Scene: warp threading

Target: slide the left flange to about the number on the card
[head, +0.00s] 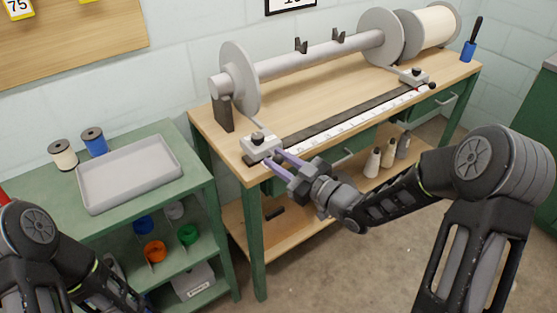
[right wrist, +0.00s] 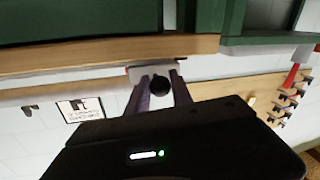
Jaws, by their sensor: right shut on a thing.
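The left flange (head: 238,80) is a grey disc upright on the left part of a horizontal grey shaft. An arm joins it to a white slider block (head: 260,146) at the left end of the white ruler (head: 340,125). My right gripper (head: 273,159) is shut on the front of this block. In the right wrist view, a round black knob (right wrist: 160,85) sits between the fingers against the pale block (right wrist: 150,70). The framed card (head: 290,3) on the wall is cut off at the top, so its number cannot be read. My left gripper is out of view.
The right flange (head: 380,38) stands at the right of the shaft, near a white roll (head: 438,27). Its slider block (head: 413,77) is at the ruler's right end. The ruler between the blocks is clear. A green side table (head: 90,215) with a grey tray (head: 83,190) stands left.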

